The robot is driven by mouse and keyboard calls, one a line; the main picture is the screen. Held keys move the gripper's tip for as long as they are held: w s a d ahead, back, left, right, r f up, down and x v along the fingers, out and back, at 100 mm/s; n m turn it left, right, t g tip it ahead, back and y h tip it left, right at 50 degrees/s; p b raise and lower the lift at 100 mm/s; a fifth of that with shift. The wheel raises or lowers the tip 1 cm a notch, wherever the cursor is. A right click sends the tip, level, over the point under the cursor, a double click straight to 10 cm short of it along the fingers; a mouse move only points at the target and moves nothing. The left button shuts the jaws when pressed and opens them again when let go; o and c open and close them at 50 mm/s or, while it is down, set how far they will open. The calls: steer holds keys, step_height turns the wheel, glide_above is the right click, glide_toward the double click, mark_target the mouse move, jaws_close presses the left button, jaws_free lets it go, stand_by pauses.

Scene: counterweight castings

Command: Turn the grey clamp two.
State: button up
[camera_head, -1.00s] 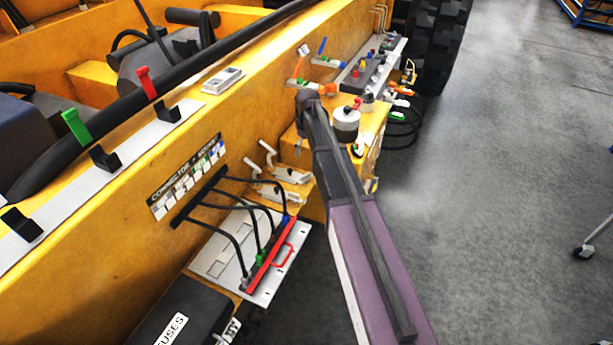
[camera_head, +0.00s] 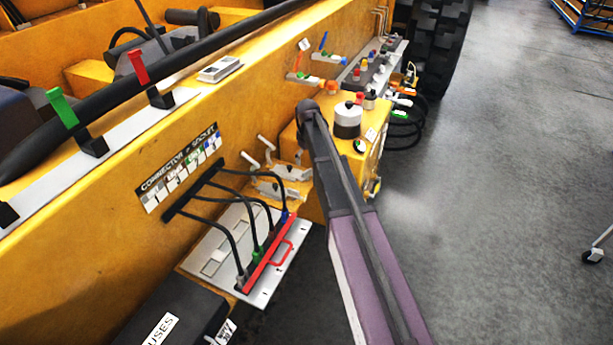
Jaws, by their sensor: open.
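Two pale grey toggle clamps sit on the side of the yellow machine, left of my arm. The upper clamp (camera_head: 290,172) and the lower clamp (camera_head: 277,190) each have a light handle tilted up to the left. I cannot read any number on them, so which is clamp two is not clear. My purple and dark grey arm reaches up from the bottom and passes just right of both clamps. Its visible far end is a dark joint beside the yellow box. My gripper does not show; it is out of sight beyond or behind the arm.
A connector panel (camera_head: 215,258) with black cables and a red handle bar (camera_head: 268,255) lies below the clamps. A black fuse box (camera_head: 180,312) is at bottom left. A white-and-black knob (camera_head: 347,121) stands on the yellow box.

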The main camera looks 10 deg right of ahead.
mark_target(308, 171)
steer(key=shift+f+b, duration=2.8)
steer(key=shift+f, duration=0.25)
